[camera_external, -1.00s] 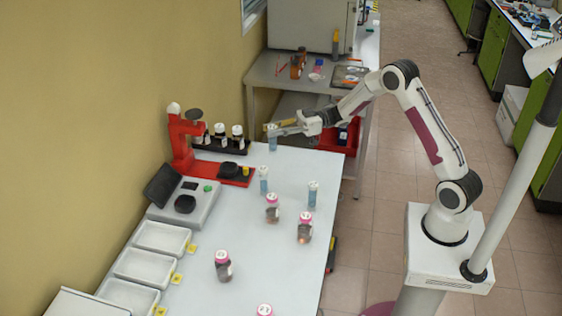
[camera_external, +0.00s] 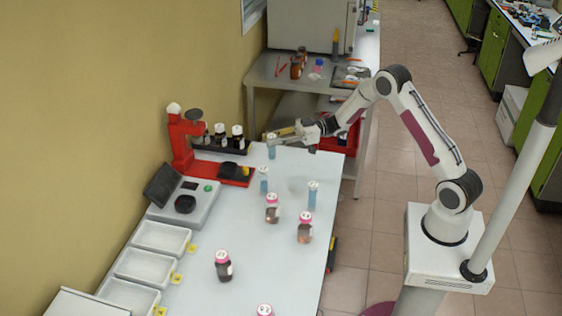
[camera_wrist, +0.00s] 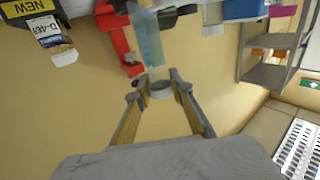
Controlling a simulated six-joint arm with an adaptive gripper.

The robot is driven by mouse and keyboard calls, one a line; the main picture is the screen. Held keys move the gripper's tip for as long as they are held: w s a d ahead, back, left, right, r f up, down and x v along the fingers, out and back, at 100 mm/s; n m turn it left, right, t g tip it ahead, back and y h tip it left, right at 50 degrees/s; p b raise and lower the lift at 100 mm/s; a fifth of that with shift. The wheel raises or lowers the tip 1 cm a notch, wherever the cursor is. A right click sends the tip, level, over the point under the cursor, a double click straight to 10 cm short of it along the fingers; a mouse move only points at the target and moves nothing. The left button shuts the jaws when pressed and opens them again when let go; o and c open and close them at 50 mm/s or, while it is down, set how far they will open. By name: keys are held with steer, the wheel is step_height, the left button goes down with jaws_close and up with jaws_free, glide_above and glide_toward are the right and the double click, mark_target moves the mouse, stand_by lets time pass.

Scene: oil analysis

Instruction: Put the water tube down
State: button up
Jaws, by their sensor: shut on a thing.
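The water tube (camera_external: 271,150) is a slim clear tube with light blue liquid and a pale cap, upright at the far end of the white table (camera_external: 200,275). My gripper (camera_external: 279,138) is shut on its top end. In the wrist view, the tube (camera_wrist: 149,42) extends from between the fingertips (camera_wrist: 160,88), which close around its cap. I cannot tell whether its bottom touches the table. Two similar blue tubes stand nearer, one at the left (camera_external: 263,181) and one at the right (camera_external: 312,196).
A red device (camera_external: 186,140) and a rack of dark bottles (camera_external: 222,144) stand left of my gripper. Several pink-capped jars, including one nearby (camera_external: 272,211), stand on the table. A scale (camera_external: 186,205) and white trays (camera_external: 162,237) line the left side. Table space right of the held tube is clear.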

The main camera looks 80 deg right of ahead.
mark_target(272, 150)
steer(key=shift+f, duration=0.75)
steer(key=shift+f, duration=0.1)
steer(key=shift+f, duration=1.8)
